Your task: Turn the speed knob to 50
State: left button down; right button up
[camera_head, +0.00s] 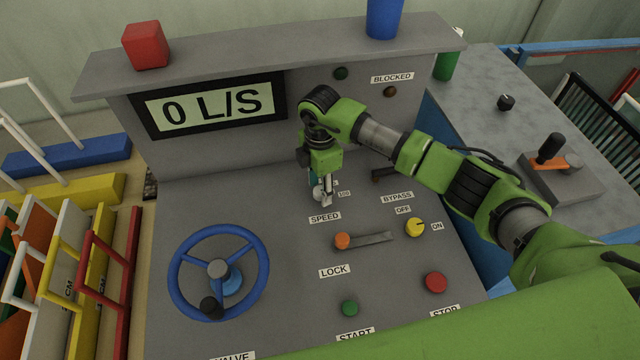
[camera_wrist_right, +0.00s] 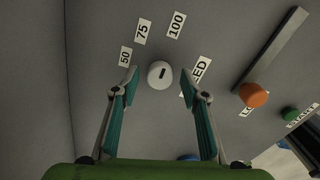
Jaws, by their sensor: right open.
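The speed knob (camera_wrist_right: 160,75) is a small pale round knob with a short dark mark, on the grey sloped panel. In the wrist view, labels 50 (camera_wrist_right: 125,57), 75 (camera_wrist_right: 143,31) and 100 (camera_wrist_right: 176,25) lie beyond it. I cannot tell which number the mark points to. My right gripper (camera_head: 320,190) is over the knob in the head view and partly hides it. In the wrist view its teal-padded fingers are open, one on each side of the knob, with a gap on both sides. The display (camera_head: 210,105) reads 0 L/S. My left gripper is out of view.
The orange lock lever (camera_head: 365,241) and yellow bypass knob (camera_head: 415,227) lie nearer the front. A blue handwheel (camera_head: 176,275), green start button (camera_head: 349,307) and red stop button (camera_head: 435,282) also stand on the panel. A red cube (camera_head: 146,45) and blue cup (camera_head: 384,18) sit on the top ledge.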

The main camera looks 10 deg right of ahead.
jog(key=shift+f, duration=0.3)
jog(key=c, duration=1.1)
